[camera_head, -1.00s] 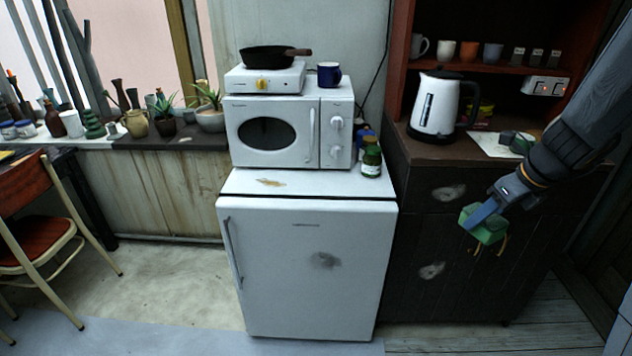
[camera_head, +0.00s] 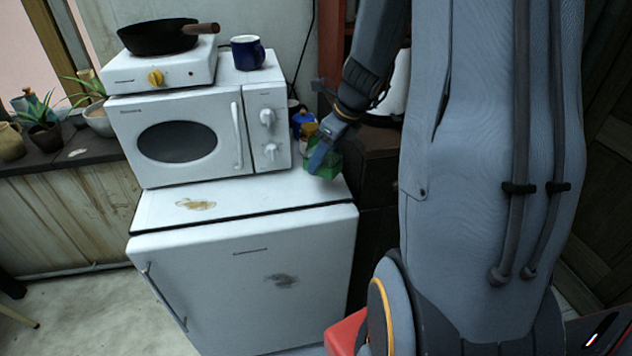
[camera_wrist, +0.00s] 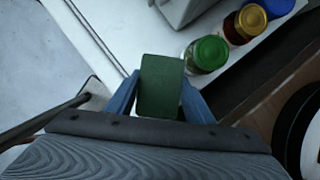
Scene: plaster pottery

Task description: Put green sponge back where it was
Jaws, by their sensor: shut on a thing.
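The green sponge (camera_head: 327,164) is held in my gripper (camera_head: 320,155) above the right end of the white fridge top (camera_head: 225,204), to the right of the microwave. In the wrist view the green sponge (camera_wrist: 160,85) sits between the two blue fingers of my gripper (camera_wrist: 160,92), which is shut on it. Below it in that view are the white fridge top (camera_wrist: 105,30) and a green-lidded jar (camera_wrist: 207,54). I cannot tell whether the sponge touches the fridge top.
The white microwave (camera_head: 180,135) carries a hotplate with a black pan (camera_head: 158,36) and a blue mug (camera_head: 247,52). My arm hides much of the dark cabinet.

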